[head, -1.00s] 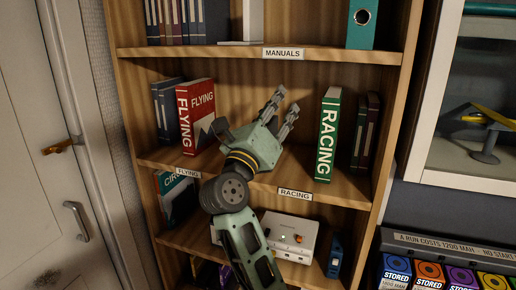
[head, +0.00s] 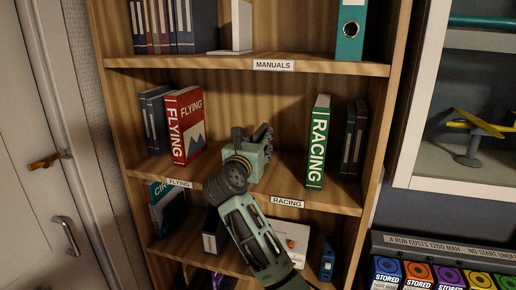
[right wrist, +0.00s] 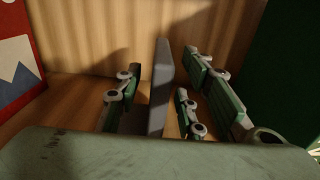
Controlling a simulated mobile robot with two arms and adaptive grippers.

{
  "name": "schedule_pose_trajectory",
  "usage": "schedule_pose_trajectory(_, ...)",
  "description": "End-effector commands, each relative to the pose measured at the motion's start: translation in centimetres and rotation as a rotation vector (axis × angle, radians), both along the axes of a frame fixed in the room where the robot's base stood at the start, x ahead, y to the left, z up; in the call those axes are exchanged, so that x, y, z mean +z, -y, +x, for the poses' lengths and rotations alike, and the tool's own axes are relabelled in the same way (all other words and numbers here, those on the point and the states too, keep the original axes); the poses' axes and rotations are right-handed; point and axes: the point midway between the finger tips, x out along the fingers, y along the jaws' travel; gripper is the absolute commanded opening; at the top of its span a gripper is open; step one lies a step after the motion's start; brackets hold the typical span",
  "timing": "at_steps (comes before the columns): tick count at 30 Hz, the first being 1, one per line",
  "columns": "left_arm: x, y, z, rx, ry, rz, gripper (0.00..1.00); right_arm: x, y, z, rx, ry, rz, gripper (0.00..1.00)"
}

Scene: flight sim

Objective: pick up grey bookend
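The grey bookend (right wrist: 159,100) shows in the right wrist view as an upright thin plate on the middle shelf. My right gripper (right wrist: 166,78) is open, with fingers on both sides of the plate and gaps visible to them. In the head view my right gripper (head: 253,138) reaches into the middle shelf between the red Flying book (head: 184,125) and the green Racing book (head: 318,142). There the bookend is hidden or cannot be told from the fingers. My left gripper is not in view.
The middle shelf board (head: 340,198) has dark binders at both ends. A pale L-shaped bookend (head: 241,25) stands on the shelf above, near a teal binder (head: 350,30). A white box (head: 292,238) sits on the shelf below. A glass cabinet (head: 423,100) is at right.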

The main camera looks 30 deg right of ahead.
Motion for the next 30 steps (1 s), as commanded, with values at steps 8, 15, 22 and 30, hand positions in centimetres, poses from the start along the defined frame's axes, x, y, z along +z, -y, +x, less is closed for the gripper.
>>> schedule_pose_trajectory(8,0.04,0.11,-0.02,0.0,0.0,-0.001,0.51,-0.08,0.19,0.21,0.001,0.001,0.001,0.35)
schedule_pose_trajectory(15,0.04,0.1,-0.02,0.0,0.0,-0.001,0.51,-0.06,0.18,0.19,0.001,0.0,0.0,0.14)
schedule_pose_trajectory(22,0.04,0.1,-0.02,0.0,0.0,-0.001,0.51,-0.05,0.18,0.18,0.001,0.0,0.0,0.0)
schedule_pose_trajectory(30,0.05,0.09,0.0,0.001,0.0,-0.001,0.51,0.13,0.17,0.17,0.001,0.003,-0.002,0.0)
